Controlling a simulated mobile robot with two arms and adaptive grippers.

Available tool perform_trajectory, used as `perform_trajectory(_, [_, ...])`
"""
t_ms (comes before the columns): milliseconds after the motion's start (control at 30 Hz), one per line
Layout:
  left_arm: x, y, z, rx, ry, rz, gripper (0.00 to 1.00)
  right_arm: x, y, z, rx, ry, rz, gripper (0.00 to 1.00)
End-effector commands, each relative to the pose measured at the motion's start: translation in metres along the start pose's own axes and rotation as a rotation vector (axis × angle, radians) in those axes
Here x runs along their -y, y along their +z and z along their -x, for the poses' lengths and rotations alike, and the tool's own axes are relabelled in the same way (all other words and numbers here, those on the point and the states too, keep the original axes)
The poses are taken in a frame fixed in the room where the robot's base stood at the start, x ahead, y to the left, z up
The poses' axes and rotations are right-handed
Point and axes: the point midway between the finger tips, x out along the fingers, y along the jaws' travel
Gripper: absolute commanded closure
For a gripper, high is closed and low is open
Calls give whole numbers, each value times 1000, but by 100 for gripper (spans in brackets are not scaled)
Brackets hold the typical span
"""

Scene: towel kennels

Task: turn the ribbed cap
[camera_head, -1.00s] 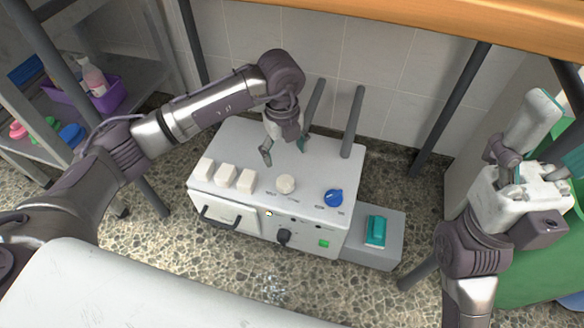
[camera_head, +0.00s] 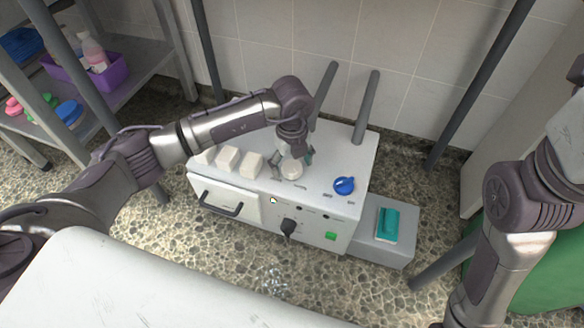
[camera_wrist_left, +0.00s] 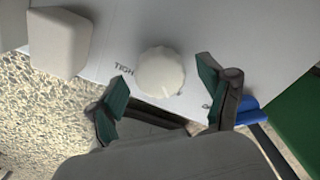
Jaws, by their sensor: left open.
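The ribbed cap (camera_head: 291,170) is a round off-white knob on the top face of a white box-shaped machine (camera_head: 325,172). In the left wrist view the cap (camera_wrist_left: 160,73) shows its scalloped edge and a small mark, with partly hidden print beside it. My left gripper (camera_head: 292,161) is open, with its green-padded fingers spread to either side at the cap. In the left wrist view the left gripper (camera_wrist_left: 158,88) has the cap between and slightly beyond its fingers; no contact shows. My right gripper is outside the view; only its arm shows at right.
Several white blocks (camera_head: 228,159) stand left of the cap, and a blue knob (camera_head: 344,185) is to its right. Two grey posts (camera_head: 366,108) rise behind. A teal item (camera_head: 388,225) lies on a grey side box.

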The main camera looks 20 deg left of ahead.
Motion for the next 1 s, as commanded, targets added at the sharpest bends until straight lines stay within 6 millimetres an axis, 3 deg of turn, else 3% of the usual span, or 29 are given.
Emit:
perform_trajectory(300, [0,0,-3,0,0,-1,20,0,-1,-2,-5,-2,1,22])
perform_trajectory(700, [0,0,-3,-1,0,-1,81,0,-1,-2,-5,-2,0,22])
perform_trajectory(1000, [0,0,-1,0,0,-47,81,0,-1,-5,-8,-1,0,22])
